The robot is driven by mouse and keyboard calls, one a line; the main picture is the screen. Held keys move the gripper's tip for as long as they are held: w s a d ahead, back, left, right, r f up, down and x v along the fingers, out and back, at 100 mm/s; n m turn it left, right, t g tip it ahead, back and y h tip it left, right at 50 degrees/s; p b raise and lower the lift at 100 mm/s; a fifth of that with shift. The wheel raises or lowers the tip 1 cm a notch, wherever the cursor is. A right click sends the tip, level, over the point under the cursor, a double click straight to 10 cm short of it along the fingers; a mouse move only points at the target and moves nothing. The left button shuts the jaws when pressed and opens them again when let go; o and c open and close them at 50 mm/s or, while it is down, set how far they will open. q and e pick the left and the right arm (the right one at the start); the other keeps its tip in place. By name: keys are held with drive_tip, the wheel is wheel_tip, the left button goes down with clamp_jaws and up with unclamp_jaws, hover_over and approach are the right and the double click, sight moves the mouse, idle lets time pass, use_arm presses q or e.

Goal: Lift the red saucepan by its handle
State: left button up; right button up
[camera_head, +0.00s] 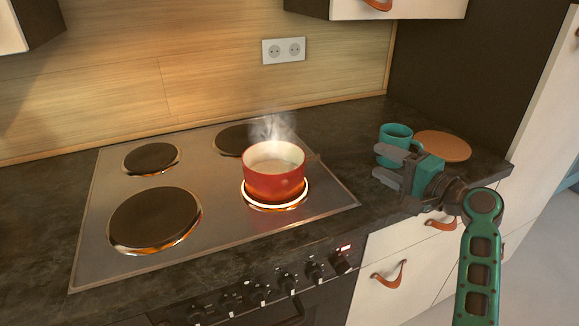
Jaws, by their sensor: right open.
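The red saucepan (274,183) stands upright on the front right burner of the hob, with pale steaming contents inside. A short dark piece, which seems to be its handle, shows at the right of its rim; its full length is not clear. My right gripper (376,162) is open and empty, to the right of the saucepan and apart from it. Its grey fingers point left, toward the pan. My left gripper is not in view.
The burner ring (275,207) under the pan glows. A teal mug (396,132) stands close behind my right gripper, beside a round brown board (443,146). Dark counter lies between hob and gripper. Oven knobs (314,271) and leather-pull drawers (384,291) are below.

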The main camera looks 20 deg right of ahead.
sight(368, 154)
drive_tip(key=x, duration=0.7)
drive_tip(key=shift+d+f, duration=0.1)
drive_tip(key=shift+d, duration=0.05)
clamp_jaws()
idle(0.3)
